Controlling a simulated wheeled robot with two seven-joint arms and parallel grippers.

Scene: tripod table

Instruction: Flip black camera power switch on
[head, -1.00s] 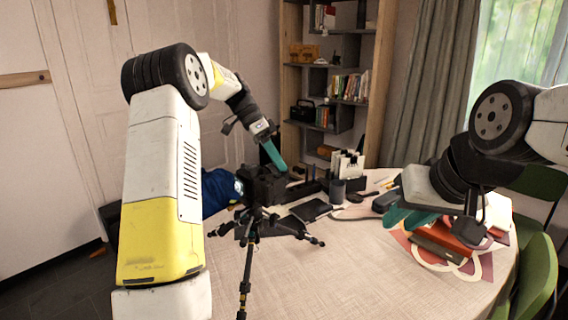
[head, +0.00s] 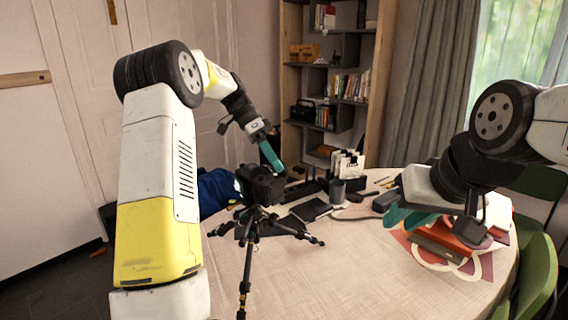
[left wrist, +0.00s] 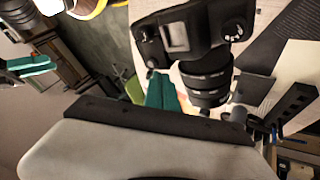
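The black camera (head: 262,186) sits upright on a black tripod (head: 247,262) standing at the near left of the table. In the left wrist view the camera (left wrist: 178,36) shows its top dials and its lens, which points down and right. I cannot make out the power switch or its position. My left gripper (head: 271,153) has its teal fingers together, just above and behind the camera. In the left wrist view its fingertips (left wrist: 163,80) are beside the lens; contact is unclear. My right gripper (head: 405,218) hangs over the table's right side, far from the camera; its finger gap is unclear.
The round table (head: 330,275) has free room at the front. Red books (head: 440,240) lie under my right gripper. A green chair (head: 535,280) stands at right.

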